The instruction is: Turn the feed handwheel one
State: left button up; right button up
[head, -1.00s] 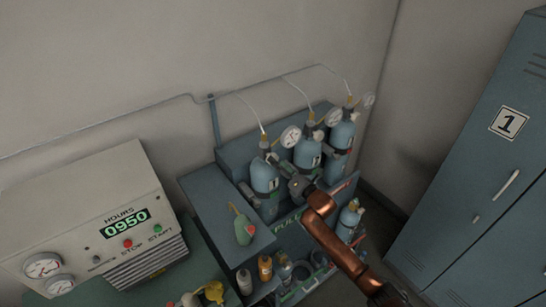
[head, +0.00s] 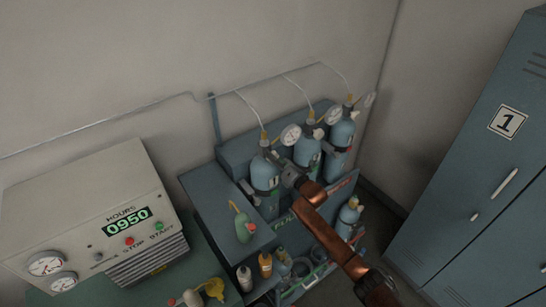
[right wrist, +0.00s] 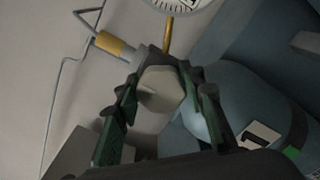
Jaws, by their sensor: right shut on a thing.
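The feed handwheel (right wrist: 158,90) is a pale grey knob on the valve of the blue cylinder marked 1 (right wrist: 215,95). In the right wrist view it sits between the two fingers of my right gripper (right wrist: 160,100), which is shut on it. In the head view this cylinder (head: 265,178) is the leftmost of three in the rack. My right gripper (head: 287,170) is at its upper right side there and hides the handwheel. My left gripper is not in view.
Two more blue cylinders (head: 308,150) (head: 342,135) stand to the right, with gauges (head: 291,134) and thin hoses above. A green bottle (head: 243,227) stands on the cabinet. A beige console (head: 85,215) is at left, blue lockers (head: 480,190) at right.

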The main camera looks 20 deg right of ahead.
jog(key=c, duration=0.5)
